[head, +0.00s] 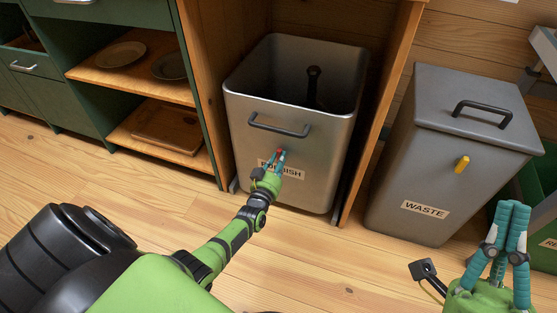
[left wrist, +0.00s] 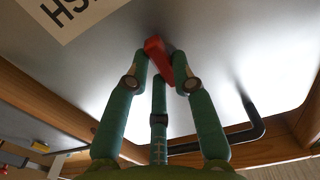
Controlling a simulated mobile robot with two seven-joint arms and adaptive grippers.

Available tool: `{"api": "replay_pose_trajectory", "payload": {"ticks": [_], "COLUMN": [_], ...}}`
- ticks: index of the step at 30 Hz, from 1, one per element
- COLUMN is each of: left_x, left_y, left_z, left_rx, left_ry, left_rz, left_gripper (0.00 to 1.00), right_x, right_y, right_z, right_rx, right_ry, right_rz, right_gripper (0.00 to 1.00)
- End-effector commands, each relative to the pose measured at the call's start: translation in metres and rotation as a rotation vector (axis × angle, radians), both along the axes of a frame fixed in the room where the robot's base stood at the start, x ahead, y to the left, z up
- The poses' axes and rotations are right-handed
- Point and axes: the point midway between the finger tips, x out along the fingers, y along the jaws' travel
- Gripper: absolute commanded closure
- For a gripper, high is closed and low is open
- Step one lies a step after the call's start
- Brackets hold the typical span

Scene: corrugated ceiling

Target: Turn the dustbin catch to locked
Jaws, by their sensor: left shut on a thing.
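A silver metal bin (head: 240,120) labelled RUBBISH stands open-topped in the wooden bay. A small red catch (head: 279,151) is on its front, below the dark handle. My left gripper (head: 281,155) is at the catch, with its teal fingers closed around it. In the left wrist view the red catch (left wrist: 157,57) sits tilted between the fingertips (left wrist: 160,68), partly hidden by them. A grey lidded bin (head: 410,160) labelled WASTE stands to the right, with a yellow catch (head: 462,164) close to upright. My right gripper (head: 513,207) is shut and empty, in front of the grey bin.
The wooden side panel (head: 384,105) stands between the two bins. Green shelving with plates (head: 121,55) is at the left. A green bin (head: 543,190) is at the right edge. The plank floor (head: 120,185) in front is clear.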

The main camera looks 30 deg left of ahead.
Motion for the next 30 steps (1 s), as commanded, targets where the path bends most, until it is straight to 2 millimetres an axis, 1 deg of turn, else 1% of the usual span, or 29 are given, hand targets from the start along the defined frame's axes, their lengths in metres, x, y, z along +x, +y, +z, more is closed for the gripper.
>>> {"api": "replay_pose_trajectory", "payload": {"ticks": [16, 17, 18, 19, 30], "left_x": [0.0003, 0.0003, 0.0003, 0.0003, -0.0020], "left_y": [-0.0003, -0.0003, -0.0002, -0.0002, -0.0007], "left_z": [0.0000, 0.0000, 0.0001, 0.0001, -0.0003], "left_rx": [0.028, 0.028, 0.028, 0.027, 0.025], "left_ry": [0.006, 0.006, 0.006, 0.006, 0.006], "left_rz": [-0.001, -0.001, -0.001, -0.001, 0.000], "left_gripper": [1.00, 0.71, 0.55, 0.51, 0.51], "right_x": [-0.0010, -0.0010, -0.0011, -0.0010, -0.0012], "right_y": [0.0015, 0.0015, 0.0015, 0.0015, 0.0015], "right_z": [-0.0018, -0.0018, -0.0017, -0.0016, 0.0010], "right_rx": [-0.001, -0.001, -0.001, -0.001, -0.003], "right_ry": [0.011, 0.011, 0.011, 0.011, -0.001], "right_rz": [0.005, 0.005, 0.005, 0.005, 0.007], "right_gripper": [1.00, 1.00, 1.00, 1.00, 1.00]}}
